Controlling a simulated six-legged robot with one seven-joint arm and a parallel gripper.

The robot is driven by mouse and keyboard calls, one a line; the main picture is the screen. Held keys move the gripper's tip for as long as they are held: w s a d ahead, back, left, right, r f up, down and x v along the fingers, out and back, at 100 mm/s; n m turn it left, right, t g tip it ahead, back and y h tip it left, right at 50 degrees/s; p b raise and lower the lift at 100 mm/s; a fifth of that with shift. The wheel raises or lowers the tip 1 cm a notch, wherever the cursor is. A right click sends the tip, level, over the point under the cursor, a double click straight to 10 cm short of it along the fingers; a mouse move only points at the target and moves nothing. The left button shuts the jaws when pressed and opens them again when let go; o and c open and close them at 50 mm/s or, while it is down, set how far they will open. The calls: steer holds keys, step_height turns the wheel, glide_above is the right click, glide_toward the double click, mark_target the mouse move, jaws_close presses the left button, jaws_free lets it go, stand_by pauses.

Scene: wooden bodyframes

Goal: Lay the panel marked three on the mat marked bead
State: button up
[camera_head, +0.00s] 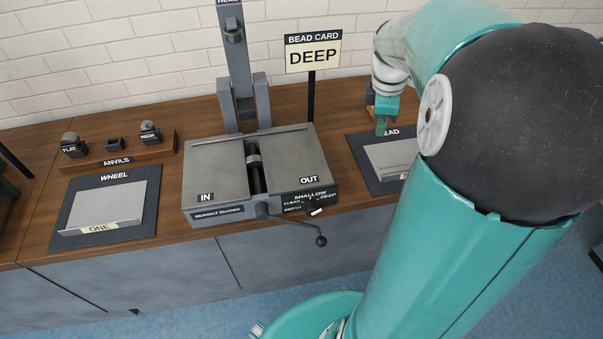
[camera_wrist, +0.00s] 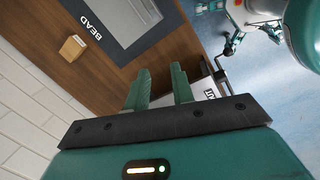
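The mat marked BEAD (camera_head: 359,151) lies on the right of the bench, its label partly covered by my arm. A grey panel (camera_head: 388,158) lies on it; I cannot read that panel's marking. The mat (camera_wrist: 112,46) and panel (camera_wrist: 122,17) also show at the top of the wrist view. My gripper (camera_head: 383,126) is above the back part of the mat in the head view. In the wrist view its two fingers (camera_wrist: 160,88) stand apart with nothing held between them. I cannot make out a panel marked three in either view.
A panel marked ONE (camera_head: 103,212) lies on the WHEEL mat (camera_head: 137,182). The bead machine (camera_head: 215,170) with its crank (camera_head: 292,224) stands mid-bench, beside the BEAD CARD sign reading DEEP (camera_head: 313,56). An anvil rack (camera_head: 120,154) is at left. A small wooden block (camera_wrist: 72,47) stands near the mat.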

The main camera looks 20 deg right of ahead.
steer(key=s+a+r+m+t, duration=0.1)
steer(key=s+a+m, duration=0.2)
steer(key=a, duration=0.5)
steer(key=s+a+r+m+t+y, duration=0.1)
steer(key=s+a+m, duration=0.3)
steer(key=a, duration=0.5)
steer(key=s+a+r+m+t, duration=0.2)
steer(key=s+a+r+m, duration=0.1)
steer(key=a, duration=0.6)
steer(key=shift+s+r+m+t+y, duration=0.3)
steer(key=shift+s+m, duration=0.1)
steer(key=shift+s, duration=0.2)
